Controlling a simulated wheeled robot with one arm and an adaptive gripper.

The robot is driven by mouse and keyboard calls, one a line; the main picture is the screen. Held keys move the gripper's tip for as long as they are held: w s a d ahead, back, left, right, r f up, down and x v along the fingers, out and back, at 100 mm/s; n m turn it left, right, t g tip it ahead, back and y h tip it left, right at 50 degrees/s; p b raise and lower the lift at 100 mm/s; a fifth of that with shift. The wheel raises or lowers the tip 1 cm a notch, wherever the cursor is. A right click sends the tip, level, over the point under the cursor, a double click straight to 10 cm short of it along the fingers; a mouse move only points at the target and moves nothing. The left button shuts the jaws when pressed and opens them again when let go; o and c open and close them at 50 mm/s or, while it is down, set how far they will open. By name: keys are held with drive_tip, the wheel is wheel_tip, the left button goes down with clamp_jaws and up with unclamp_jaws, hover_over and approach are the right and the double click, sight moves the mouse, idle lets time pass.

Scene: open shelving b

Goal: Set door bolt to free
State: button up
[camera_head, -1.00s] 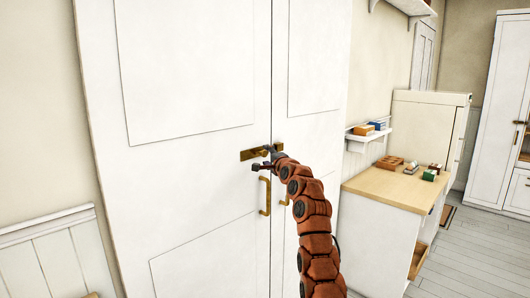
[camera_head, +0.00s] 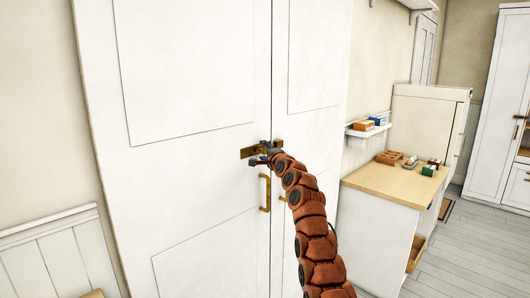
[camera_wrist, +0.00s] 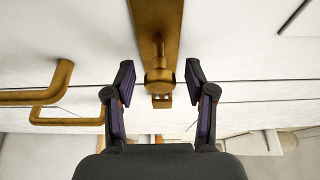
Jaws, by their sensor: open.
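The door bolt (camera_head: 247,153) is a brass plate and bar on the white double-door cabinet (camera_head: 190,65), lying across the seam between the doors above the handles. In the wrist view the brass bolt (camera_wrist: 158,30) runs down from the top middle, with its round knob (camera_wrist: 159,80) between my fingers. My gripper (camera_wrist: 159,84) is open, one finger on each side of the knob, with gaps visible on both sides. In the head view my gripper (camera_head: 262,153) is at the bolt and hides part of it.
Two brass handles hang below the bolt, the left one (camera_head: 265,193) clear and the right one (camera_head: 283,198) partly behind my arm. A wood-topped counter (camera_head: 385,184) with small blocks stands to the right, below a small wall shelf (camera_head: 369,130).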

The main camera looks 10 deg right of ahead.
clamp_jaws()
idle(0.3)
idle(0.3)
